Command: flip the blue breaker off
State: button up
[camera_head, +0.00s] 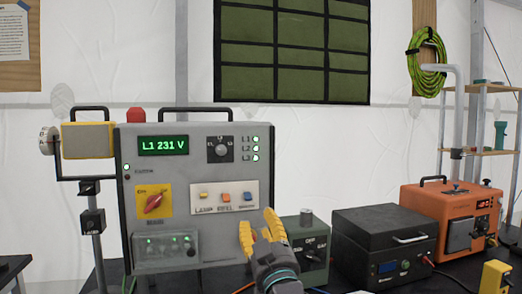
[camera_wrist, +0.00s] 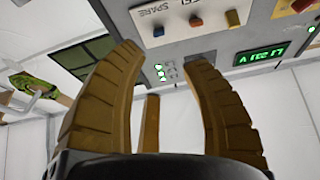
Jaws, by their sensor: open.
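The blue breaker (camera_head: 248,196) is the rightmost of three small switches on a white strip on the grey panel's front. It also shows in the wrist view (camera_wrist: 158,31), just beyond my fingertips. Whether its lever is up or down is too small to tell. An orange breaker (camera_head: 226,197) and a yellow breaker (camera_head: 204,196) sit to its left in the head view. My gripper (camera_head: 259,228) has yellow fingers, spread apart and empty, below and slightly right of the blue breaker. In the wrist view my gripper (camera_wrist: 165,60) shows a gap between its fingers, apart from the breaker.
The grey panel (camera_head: 180,225) also carries a red rotary switch (camera_head: 153,203), a green display (camera_head: 164,145) and a black knob (camera_head: 220,149). A green box (camera_head: 308,235), a black case (camera_head: 350,252) and an orange unit (camera_head: 425,205) stand to the right.

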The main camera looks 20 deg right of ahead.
aim_at(246, 189)
jog(key=x, duration=1.1)
jog(key=shift+w+a+f, duration=0.1)
jog(key=shift+w+f, duration=0.05)
jog(key=shift+w, duration=0.2)
jog(key=shift+s+r+p, duration=0.1)
jog(key=shift+r+p, duration=0.2)
jog(key=shift+p, duration=0.55)
jog(key=shift+r+g+p, duration=0.1)
jog(key=shift+g+p, duration=0.4)
jog(key=shift+p, duration=0.55)
jog(key=g+p, duration=0.3)
jog(key=p, duration=1.1)
jog(key=shift+r, duration=0.2)
